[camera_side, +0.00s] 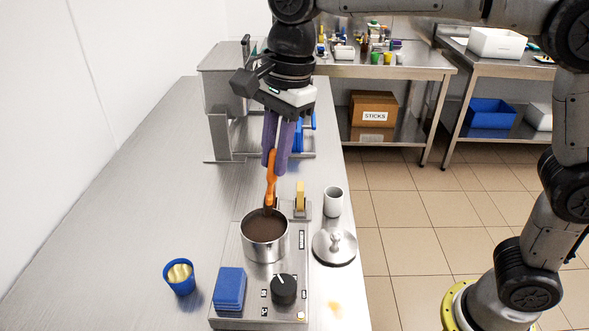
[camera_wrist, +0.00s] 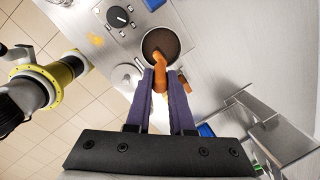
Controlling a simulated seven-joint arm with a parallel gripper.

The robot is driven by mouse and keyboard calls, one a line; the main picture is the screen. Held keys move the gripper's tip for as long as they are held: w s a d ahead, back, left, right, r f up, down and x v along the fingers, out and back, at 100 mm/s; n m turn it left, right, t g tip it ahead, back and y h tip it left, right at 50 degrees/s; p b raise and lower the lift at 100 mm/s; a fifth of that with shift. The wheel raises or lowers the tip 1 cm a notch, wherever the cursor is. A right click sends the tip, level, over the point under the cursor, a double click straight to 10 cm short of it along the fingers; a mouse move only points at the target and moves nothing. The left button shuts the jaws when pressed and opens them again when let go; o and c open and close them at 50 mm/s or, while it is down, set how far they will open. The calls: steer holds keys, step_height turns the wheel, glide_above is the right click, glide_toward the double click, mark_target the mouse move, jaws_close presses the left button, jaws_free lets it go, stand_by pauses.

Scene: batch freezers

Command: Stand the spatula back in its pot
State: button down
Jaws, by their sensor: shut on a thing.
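My gripper (camera_side: 274,168) has two purple fingers pointing down, shut on the orange spatula (camera_side: 270,190). The spatula is near upright, with its lower end at the brown contents of a steel pan (camera_side: 264,249) in the side view. Whether it touches the contents is hard to tell. In the wrist view the spatula (camera_wrist: 160,80) shows between the fingertips (camera_wrist: 160,68), with the pan (camera_wrist: 146,47) beyond. A small grey cup-shaped pot (camera_side: 333,204) stands to the right of the pan. It looks empty; I cannot tell for certain that it is the spatula's pot.
A round lid (camera_side: 335,248) lies to the right. A blue cup (camera_side: 180,278) stands at left, a machine (camera_side: 222,90) behind. The left counter is clear.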

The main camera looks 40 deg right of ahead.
steer(key=w+d+f+m+g+h, duration=0.1)
steer(key=w+d+f, duration=0.1)
steer(key=d, duration=1.6)
steer(key=shift+s+a+f, duration=0.1)
steer(key=shift+s+f, duration=0.05)
steer(key=shift+f, duration=1)
steer(key=shift+s+a+f, duration=0.1)
steer(key=shift+f, duration=1)
steer(key=shift+f, duration=2.9)
steer(key=shift+c, duration=1.1)
jaws_free()
step_height(320, 180, up, 7)
